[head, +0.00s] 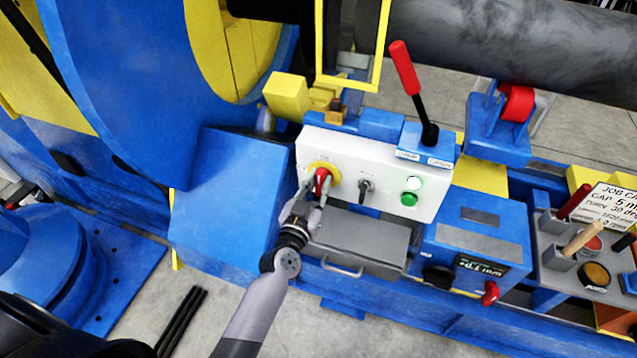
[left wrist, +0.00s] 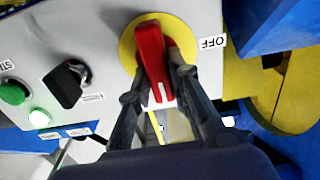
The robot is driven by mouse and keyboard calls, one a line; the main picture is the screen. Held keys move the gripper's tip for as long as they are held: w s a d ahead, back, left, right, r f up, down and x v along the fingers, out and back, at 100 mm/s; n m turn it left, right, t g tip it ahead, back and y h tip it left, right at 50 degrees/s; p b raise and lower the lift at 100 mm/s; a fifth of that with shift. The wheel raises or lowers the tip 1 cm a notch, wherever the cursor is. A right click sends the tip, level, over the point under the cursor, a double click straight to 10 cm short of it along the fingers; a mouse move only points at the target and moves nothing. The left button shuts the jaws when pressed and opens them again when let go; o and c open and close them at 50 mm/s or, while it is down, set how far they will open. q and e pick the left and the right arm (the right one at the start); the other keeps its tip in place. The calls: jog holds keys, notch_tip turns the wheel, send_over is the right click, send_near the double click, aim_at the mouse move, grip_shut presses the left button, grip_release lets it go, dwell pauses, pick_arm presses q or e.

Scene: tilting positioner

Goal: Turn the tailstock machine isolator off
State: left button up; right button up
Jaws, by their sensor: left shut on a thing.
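The isolator (head: 323,178) is a red rotary handle on a yellow round plate, at the left of a white control box (head: 385,165). My left gripper (head: 316,192) reaches up to it from below and is shut on the red handle. In the left wrist view the red handle (left wrist: 153,62) stands between the two dark fingers (left wrist: 158,95). Its white mark is at the end near my gripper. An OFF label (left wrist: 212,42) is beside the yellow plate; any ON label is hidden. My right gripper is not in view.
Right of the isolator are a black selector switch (head: 366,187), a white lamp (head: 415,183) and a green button (head: 408,199). A red-handled lever (head: 405,70) stands above the box. A grey drawer (head: 358,245) is below it.

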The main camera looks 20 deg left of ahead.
pick_arm(q)
grip_shut()
jog(key=shift+n, duration=0.3)
jog(key=n, duration=0.3)
jog(key=shift+a+n+p, duration=0.2)
jog(key=shift+n+p, duration=0.1)
jog(key=shift+p, duration=0.1)
jog(key=n, duration=0.4)
jog(key=shift+a+f+n, duration=0.2)
jog(key=shift+n, duration=0.1)
jog(key=n, duration=0.6)
jog(key=n+b, duration=0.1)
jog(key=n, duration=0.2)
jog(key=shift+a+f, duration=0.2)
jog(key=shift+f, duration=0.2)
